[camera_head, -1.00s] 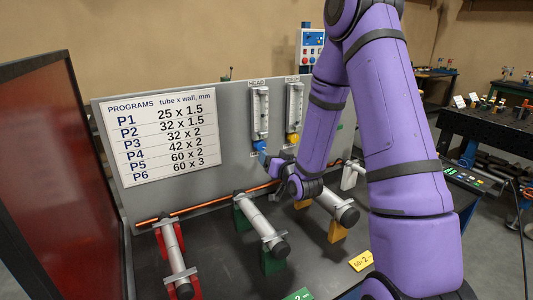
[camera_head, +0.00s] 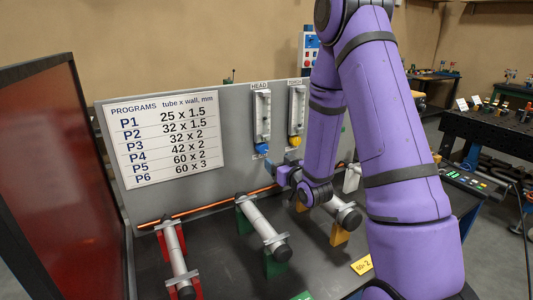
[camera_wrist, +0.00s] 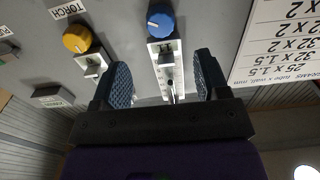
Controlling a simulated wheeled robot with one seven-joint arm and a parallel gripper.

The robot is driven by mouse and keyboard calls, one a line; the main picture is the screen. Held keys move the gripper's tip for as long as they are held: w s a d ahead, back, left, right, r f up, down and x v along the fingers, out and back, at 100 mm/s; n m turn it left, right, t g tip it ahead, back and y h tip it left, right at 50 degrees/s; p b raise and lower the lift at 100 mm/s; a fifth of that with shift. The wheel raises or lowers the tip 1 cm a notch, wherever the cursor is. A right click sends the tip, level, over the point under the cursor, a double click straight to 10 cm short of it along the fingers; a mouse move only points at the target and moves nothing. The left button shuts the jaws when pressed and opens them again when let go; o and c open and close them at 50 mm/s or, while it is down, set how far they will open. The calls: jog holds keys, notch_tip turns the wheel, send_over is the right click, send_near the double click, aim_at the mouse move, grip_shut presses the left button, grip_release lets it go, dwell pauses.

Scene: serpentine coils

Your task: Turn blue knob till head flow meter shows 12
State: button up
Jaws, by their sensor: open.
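The blue knob (camera_head: 262,149) sits under the clear head flow meter (camera_head: 262,116) on the grey panel. In the wrist view, which looks upside down, the blue knob (camera_wrist: 160,23) is at the top with a white pointer line, and part of the flow meter (camera_wrist: 166,64) runs below it. My gripper (camera_wrist: 163,82) is open and empty, its dark fingers on either side of the meter in the picture, apart from the knob. In the head view my gripper (camera_head: 283,173) is just below and right of the knob.
The yellow knob (camera_head: 295,141) and torch flow meter (camera_head: 297,110) are close on the right. A programs sign (camera_head: 163,137) is on the panel at left. Tubes on coloured stands (camera_head: 262,230) and a copper rod (camera_head: 205,208) lie below. A red screen (camera_head: 55,185) stands far left.

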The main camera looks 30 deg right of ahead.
aim_at(264, 150)
jog(key=w, duration=1)
jog(key=shift+w, duration=0.2)
